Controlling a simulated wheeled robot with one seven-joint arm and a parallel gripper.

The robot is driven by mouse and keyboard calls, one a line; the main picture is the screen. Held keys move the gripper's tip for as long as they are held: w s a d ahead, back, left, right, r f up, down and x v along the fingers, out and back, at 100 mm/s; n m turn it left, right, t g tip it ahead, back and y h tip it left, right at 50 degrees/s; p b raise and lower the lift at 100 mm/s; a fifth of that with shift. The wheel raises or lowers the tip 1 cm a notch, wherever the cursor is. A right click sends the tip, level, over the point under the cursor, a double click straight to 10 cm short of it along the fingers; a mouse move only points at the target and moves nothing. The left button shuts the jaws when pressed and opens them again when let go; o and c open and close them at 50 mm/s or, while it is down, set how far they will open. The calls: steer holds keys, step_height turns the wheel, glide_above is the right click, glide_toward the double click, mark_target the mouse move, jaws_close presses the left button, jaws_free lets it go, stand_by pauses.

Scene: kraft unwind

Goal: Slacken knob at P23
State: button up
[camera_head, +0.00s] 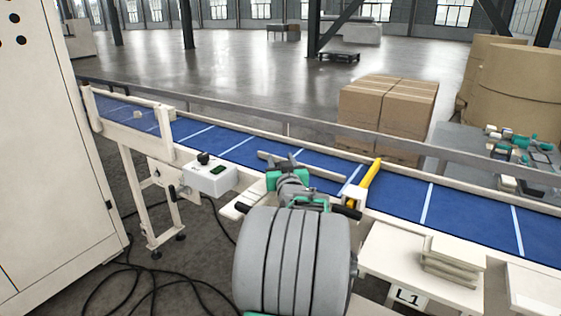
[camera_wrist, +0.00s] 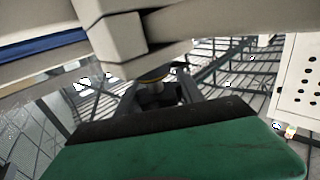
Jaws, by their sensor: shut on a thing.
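My gripper (camera_wrist: 160,100) is at the near side rail of the blue conveyor. In the wrist view its dark fingers are closed around a dark knob (camera_wrist: 155,86) with a thin yellowish ring at its top. The knob sits just under a beige block (camera_wrist: 110,45) of the conveyor frame. In the head view, my gripper (camera_head: 288,182) is beside the near rail, and my wrist and arm hide the gripped knob. No P23 label can be read, so I cannot tell from marking which knob this is.
A white control box (camera_head: 211,180) with a black knob stands to the left on the near rail. A yellow bar (camera_head: 370,180) crosses the belt (camera_head: 400,196) to the right. Stacked pale slabs (camera_head: 453,262) lie at the right, by an L1 label. Cables lie on the floor.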

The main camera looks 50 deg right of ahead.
steer(key=shift+f+n+t+y+b, duration=0.2)
steer(key=shift+n+t+y+b, duration=0.15)
steer(key=shift+b, duration=0.45)
steer(key=y+b, duration=0.1)
steer(key=b, duration=0.1)
steer(key=shift+a+f+n+t+b, duration=0.1)
steer(key=shift+f+n+t+b, duration=0.1)
steer(key=shift+n+t+b, duration=0.15)
steer(key=n+y+b, duration=0.1)
steer(key=b, duration=0.1)
steer(key=n+t+y+b, duration=0.1)
steer(key=b, duration=0.1)
steer(key=shift+w+a+t+y, duration=0.2)
steer(key=shift+t+y, duration=0.1)
steer(key=shift+y, duration=0.05)
steer(key=n+y+b, duration=0.1)
steer(key=n+t+y, duration=0.1)
steer(key=y, duration=0.1)
steer(key=shift+w+a+r+b, duration=0.15)
steer(key=shift+a+r+b, duration=0.05)
steer(key=shift+a+b, duration=0.2)
steer(key=n+y, duration=0.1)
steer(key=y, duration=0.1)
steer(key=shift+w+a+r+n+t+y, duration=0.1)
steer(key=shift+a+n+t+y, duration=0.2)
steer(key=shift+n+t, duration=0.1)
steer(key=shift+y, duration=0.4)
steer(key=shift+a+n, duration=0.1)
steer(key=shift+n, duration=0.2)
